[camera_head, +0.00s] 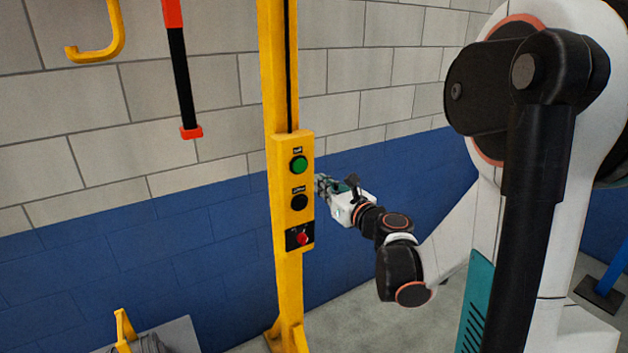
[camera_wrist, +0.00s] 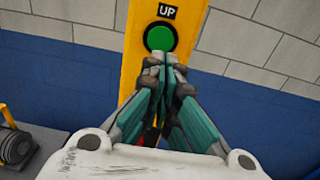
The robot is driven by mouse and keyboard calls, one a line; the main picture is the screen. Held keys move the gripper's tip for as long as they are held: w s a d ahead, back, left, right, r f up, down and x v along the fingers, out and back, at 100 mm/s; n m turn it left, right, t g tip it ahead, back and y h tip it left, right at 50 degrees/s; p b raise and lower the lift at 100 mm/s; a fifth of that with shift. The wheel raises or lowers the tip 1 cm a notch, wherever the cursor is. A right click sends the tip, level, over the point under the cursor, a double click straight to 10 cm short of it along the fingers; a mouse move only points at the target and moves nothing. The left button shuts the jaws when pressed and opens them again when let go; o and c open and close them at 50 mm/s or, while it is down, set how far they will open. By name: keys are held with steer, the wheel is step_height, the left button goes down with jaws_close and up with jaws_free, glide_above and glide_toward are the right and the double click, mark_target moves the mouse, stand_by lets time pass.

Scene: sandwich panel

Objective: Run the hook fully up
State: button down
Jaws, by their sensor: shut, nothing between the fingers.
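A yellow hook (camera_head: 98,46) hangs at the upper left of the head view; its upper end is out of frame. A yellow control box on a post (camera_head: 279,185) carries a green button (camera_head: 299,164), a black button (camera_head: 299,202) and a red button (camera_head: 302,238). In the wrist view the green button (camera_wrist: 160,37) sits under a label reading "UP". My gripper (camera_head: 320,183) is shut and empty, just right of the box. In the wrist view its closed fingertips (camera_wrist: 164,60) overlap the lower edge of the green button; I cannot tell if they touch it.
A black bar with red ends (camera_head: 184,85) hangs between the hook and the post. A grey load with a yellow handle (camera_head: 125,330) stands at the lower left; a yellow handle and dark round part (camera_wrist: 12,143) show in the wrist view. A block wall (camera_head: 205,235) stands behind.

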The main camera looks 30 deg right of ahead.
steer(key=s, duration=0.4)
steer(key=shift+s+d+r, duration=0.1)
steer(key=shift+s, duration=0.2)
stand_by(0.6)
